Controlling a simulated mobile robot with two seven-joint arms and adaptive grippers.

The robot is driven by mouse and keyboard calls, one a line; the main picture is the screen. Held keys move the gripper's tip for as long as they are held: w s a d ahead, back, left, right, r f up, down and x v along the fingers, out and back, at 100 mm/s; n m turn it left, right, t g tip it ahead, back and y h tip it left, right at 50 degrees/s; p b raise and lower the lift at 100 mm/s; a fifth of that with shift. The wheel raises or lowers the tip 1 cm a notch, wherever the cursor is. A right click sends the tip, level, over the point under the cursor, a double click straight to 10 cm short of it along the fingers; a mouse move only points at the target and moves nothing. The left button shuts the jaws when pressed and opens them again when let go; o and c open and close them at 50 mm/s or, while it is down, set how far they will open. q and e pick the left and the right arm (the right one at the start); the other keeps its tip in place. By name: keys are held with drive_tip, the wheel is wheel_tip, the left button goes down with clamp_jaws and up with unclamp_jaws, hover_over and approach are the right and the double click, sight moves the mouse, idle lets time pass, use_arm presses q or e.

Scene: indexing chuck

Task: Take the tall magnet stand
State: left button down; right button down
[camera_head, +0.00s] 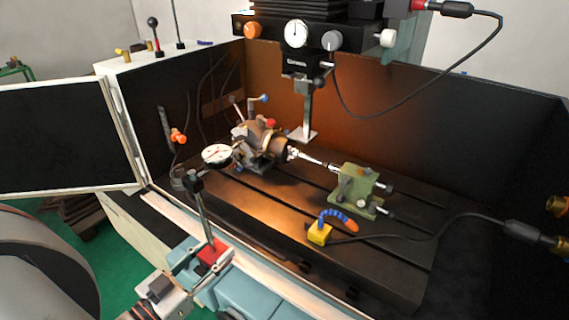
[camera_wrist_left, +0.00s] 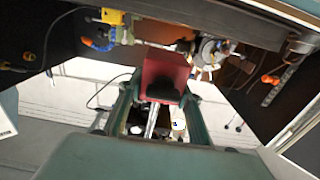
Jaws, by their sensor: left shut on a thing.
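The tall magnet stand has a red base (camera_head: 213,250), a thin upright post (camera_head: 203,212) and a round white dial (camera_head: 217,154) near its top. My left gripper (camera_head: 206,259) is shut on the red base, with a finger on either side, near the machine's front edge. In the left wrist view the red base (camera_wrist_left: 165,72) fills the space between the fingers of the left gripper (camera_wrist_left: 160,98). The contact faces and the underside of the base are partly hidden. My right gripper is not in view.
The machine table (camera_head: 290,228) carries an indexing chuck (camera_head: 262,140), a green tailstock (camera_head: 355,189) and a yellow block (camera_head: 319,233) with a blue hose. Another stand with an orange knob (camera_head: 178,136) is at the left wall. The spindle hangs above; an open door (camera_head: 60,138) stands left.

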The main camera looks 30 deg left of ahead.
use_arm(q)
drive_tip(key=shift+s+a+r, duration=0.1)
drive_tip(key=shift+s+r, duration=0.05)
drive_tip(key=shift+s, duration=0.75)
drive_tip(key=shift+s+a+r, duration=0.1)
drive_tip(key=shift+s+a, duration=0.05)
drive_tip(key=shift+s, duration=0.8)
drive_tip(key=shift+s+a+r, duration=0.1)
drive_tip(key=shift+s+r, duration=0.05)
drive_tip(key=shift+s, duration=0.75)
